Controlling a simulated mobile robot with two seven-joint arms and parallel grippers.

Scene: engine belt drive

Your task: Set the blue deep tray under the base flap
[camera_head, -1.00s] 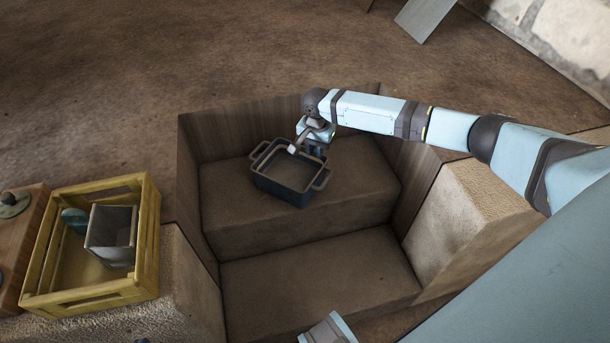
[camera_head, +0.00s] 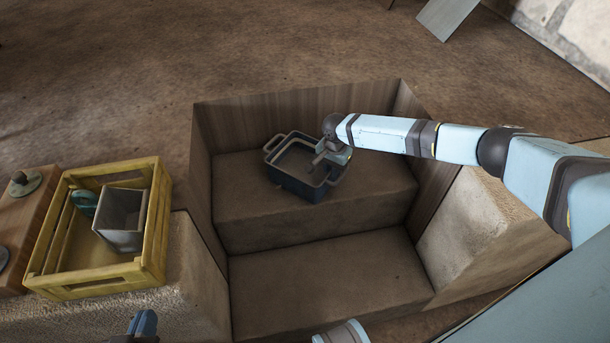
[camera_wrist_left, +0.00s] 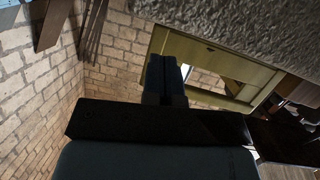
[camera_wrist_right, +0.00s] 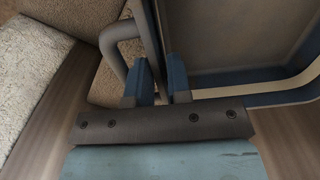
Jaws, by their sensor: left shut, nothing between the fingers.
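The blue deep tray (camera_head: 301,187) is a dark blue open box with a handle at each end. It sits on the upper step of the recess in the head view. My right gripper (camera_head: 322,160) is at its right-hand rim. In the right wrist view its fingers (camera_wrist_right: 160,82) stand on both sides of the tray wall, close against it, next to a handle (camera_wrist_right: 122,42). My left gripper (camera_head: 143,322) is at the bottom edge of the head view. Its fingers (camera_wrist_left: 165,78) are together and empty. I cannot make out the base flap.
A yellow crate (camera_head: 150,255) stands left of the recess, holding a grey bin (camera_head: 120,218) and a teal item (camera_head: 86,203). The lower step (camera_head: 330,285) is bare. A light panel (camera_head: 449,18) leans at the top right.

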